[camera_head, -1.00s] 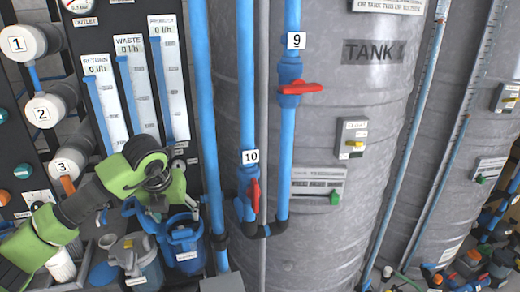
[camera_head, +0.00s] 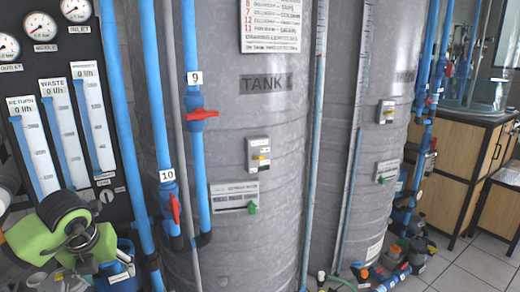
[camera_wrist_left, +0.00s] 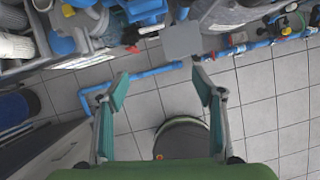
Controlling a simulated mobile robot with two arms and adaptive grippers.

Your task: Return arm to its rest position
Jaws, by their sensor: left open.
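My left arm comes in at the lower left of the head view, green with dark joints. My left gripper (camera_head: 84,272) points down there, in front of the lower part of the flow meter panel (camera_head: 120,195), and is partly hidden by the wrist. In the left wrist view its two teal-padded fingers (camera_wrist_left: 160,88) are spread apart, with nothing between them but tiled floor and a blue pipe beyond. My right gripper is in neither view.
Blue pipes with red-handled valves 9 (camera_head: 201,114) and 10 (camera_head: 174,207) stand right of the arm, before the grey tank (camera_head: 240,150). A wooden cabinet (camera_head: 455,150) stands far right, with open floor (camera_head: 480,265) before it. Blue filter housings crowd beneath the gripper.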

